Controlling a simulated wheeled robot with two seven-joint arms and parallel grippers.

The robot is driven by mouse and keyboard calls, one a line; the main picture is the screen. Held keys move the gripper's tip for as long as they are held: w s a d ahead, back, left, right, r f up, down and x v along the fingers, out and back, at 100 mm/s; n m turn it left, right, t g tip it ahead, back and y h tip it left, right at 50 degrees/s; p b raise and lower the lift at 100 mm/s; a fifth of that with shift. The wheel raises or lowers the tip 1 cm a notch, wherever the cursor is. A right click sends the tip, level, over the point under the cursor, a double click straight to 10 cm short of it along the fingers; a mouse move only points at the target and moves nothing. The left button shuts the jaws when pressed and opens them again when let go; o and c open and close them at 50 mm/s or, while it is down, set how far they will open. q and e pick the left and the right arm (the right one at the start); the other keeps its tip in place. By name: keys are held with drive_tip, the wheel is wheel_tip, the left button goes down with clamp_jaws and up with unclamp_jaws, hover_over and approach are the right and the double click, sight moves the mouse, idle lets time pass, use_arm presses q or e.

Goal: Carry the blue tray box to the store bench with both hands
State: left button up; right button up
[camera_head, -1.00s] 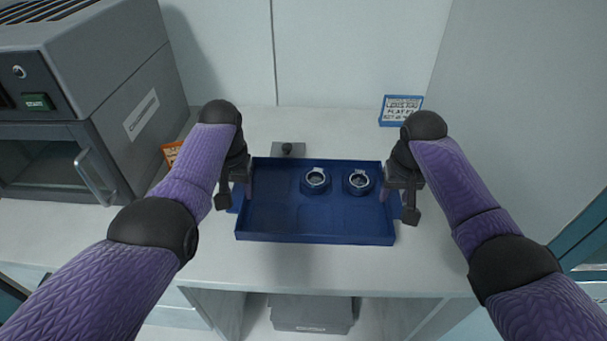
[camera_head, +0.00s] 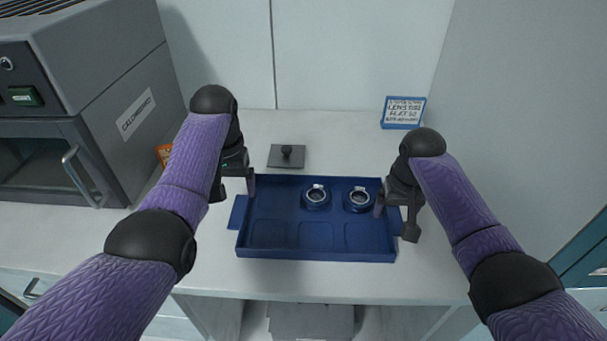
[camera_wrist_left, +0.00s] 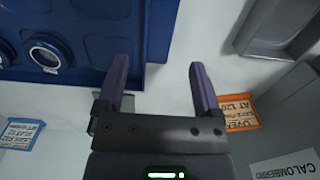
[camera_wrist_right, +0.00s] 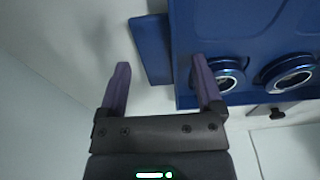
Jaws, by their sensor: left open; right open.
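The blue tray box (camera_head: 318,254) rests on the pale bench, with a tab-like handle on each short side. Two round blue mounts with metal rings, left (camera_head: 316,197) and right (camera_head: 358,199), sit in its back compartments; its front compartments are empty. My left gripper (camera_head: 234,188) is open and empty by the back left corner, behind the left handle (camera_head: 238,212). In the left wrist view that handle (camera_wrist_left: 161,35) lies beyond the fingertips. My right gripper (camera_head: 394,214) is open around or just above the right handle, which shows between its fingers in the right wrist view (camera_wrist_right: 152,50).
A small grey plate with a knob (camera_head: 286,157) lies behind the tray. A grey oven-like unit (camera_head: 110,110) stands at the left, with an orange card (camera_head: 164,153) beside it. A blue-framed sign (camera_head: 403,113) stands at the back right. Walls close off the back and right.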

drive_tip(key=shift+r, duration=0.1)
use_arm(q)
wheel_tip(320, 180, up, 7)
drive_tip(key=shift+f, duration=0.2)
use_arm(e)
wheel_tip(320, 180, up, 12)
drive_tip(key=s, duration=0.1)
drive_tip(key=shift+s, duration=0.25)
drive_tip(key=shift+f, duration=0.2)
